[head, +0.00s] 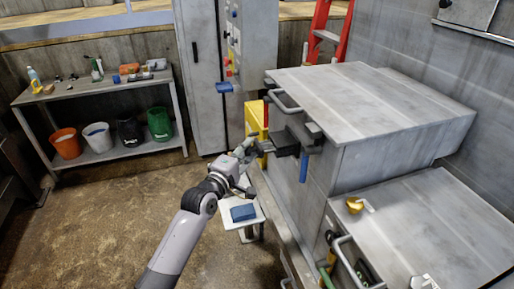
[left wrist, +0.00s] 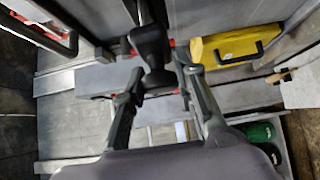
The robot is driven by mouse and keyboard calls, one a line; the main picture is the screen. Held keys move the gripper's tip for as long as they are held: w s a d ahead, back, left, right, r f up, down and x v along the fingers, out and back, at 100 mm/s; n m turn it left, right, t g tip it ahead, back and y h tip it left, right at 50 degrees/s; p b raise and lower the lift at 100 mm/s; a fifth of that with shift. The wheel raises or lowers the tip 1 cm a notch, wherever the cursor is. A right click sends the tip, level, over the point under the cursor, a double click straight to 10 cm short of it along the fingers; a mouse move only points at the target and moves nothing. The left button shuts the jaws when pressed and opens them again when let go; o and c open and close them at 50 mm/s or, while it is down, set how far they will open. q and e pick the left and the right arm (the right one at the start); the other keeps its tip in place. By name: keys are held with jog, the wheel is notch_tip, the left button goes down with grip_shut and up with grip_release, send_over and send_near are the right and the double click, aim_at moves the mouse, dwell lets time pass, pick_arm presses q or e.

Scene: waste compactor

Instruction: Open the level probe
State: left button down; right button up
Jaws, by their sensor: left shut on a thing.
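The level probe appears to be the dark fitting (head: 284,143) on the side of the grey compactor, with a black knob-like end that shows in the left wrist view (left wrist: 153,50). My left gripper (head: 262,147) is at the near end of this fitting. In the left wrist view its two fingers (left wrist: 157,82) stand on either side of the black end and are shut on it. How the fingertips touch it is partly hidden. My right gripper is in neither view.
A yellow case (head: 255,117) is just behind the gripper. A blue block (head: 243,212) lies on a small white stand below my left arm. Red and blue handles flank the fitting. A shelf (head: 100,92) with buckets stands far left. The floor between is clear.

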pick_arm(q)
jog(key=s+a, duration=0.2)
jog(key=a, duration=0.4)
jog(key=s+a+b, duration=0.1)
jog(key=s+a, duration=0.1)
jog(key=a, duration=0.5)
jog(key=shift+s+a, duration=0.25)
jog(key=shift+a, duration=0.05)
jog(key=shift+f, duration=0.1)
jog(key=c, duration=1.3)
grip_release()
jog(key=v, duration=1.2)
